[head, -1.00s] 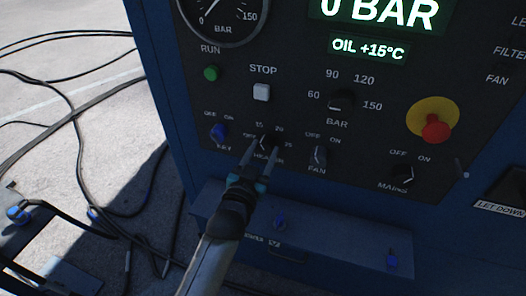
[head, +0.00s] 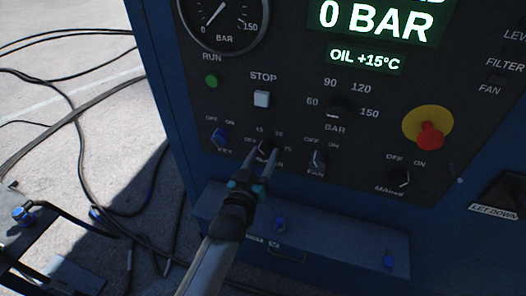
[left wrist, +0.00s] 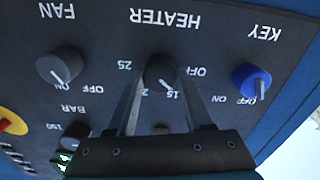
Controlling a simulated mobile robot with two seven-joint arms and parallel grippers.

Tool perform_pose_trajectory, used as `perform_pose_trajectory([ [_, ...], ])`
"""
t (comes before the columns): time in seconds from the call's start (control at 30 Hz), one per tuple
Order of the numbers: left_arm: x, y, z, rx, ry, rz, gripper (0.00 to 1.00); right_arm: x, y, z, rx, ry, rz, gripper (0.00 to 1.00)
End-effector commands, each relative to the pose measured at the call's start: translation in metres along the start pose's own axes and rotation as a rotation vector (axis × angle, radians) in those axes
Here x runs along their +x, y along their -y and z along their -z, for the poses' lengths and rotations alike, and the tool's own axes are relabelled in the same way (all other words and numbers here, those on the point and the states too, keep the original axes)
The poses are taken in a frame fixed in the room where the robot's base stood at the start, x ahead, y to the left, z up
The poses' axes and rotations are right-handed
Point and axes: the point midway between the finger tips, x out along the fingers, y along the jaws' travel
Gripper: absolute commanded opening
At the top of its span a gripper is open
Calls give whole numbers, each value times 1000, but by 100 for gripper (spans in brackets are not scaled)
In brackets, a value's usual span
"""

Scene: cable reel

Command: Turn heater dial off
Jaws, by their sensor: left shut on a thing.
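The heater dial (head: 265,146) is a small black knob low on the dark control panel, marked OFF, 15, 20 and 25. In the left wrist view the heater dial (left wrist: 160,72) appears upside down, and its white pointer mark lies toward the 15. My left gripper (head: 262,153) reaches up to it from below, one finger on each side of the knob. The left wrist view shows the left gripper (left wrist: 160,80) shut on the dial. The fingers hide part of the HEATER label in the head view. My right gripper is not in view.
The blue key switch (head: 220,137) is left of the heater dial and the fan switch (head: 317,160) is right of it. A red stop button (head: 430,136) on yellow stands further right. A blue box (head: 340,240) juts out below. Cables (head: 75,125) lie on the ground at left.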

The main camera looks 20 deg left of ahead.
Motion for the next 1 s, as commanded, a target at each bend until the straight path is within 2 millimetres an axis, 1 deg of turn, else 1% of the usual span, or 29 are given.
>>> perform_pose_trajectory([
  [0.03,0,0,2,-47,2,-1,0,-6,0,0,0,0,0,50],
  [0.1,0,0,2,-114,2,-1,0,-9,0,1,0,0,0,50],
  [0.5,0,0,0,-471,1,0,0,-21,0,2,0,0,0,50],
  [0.8,0,1,0,-647,0,0,0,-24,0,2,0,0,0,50],
  [1.0,0,1,0,-705,0,0,0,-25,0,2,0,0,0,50],
])
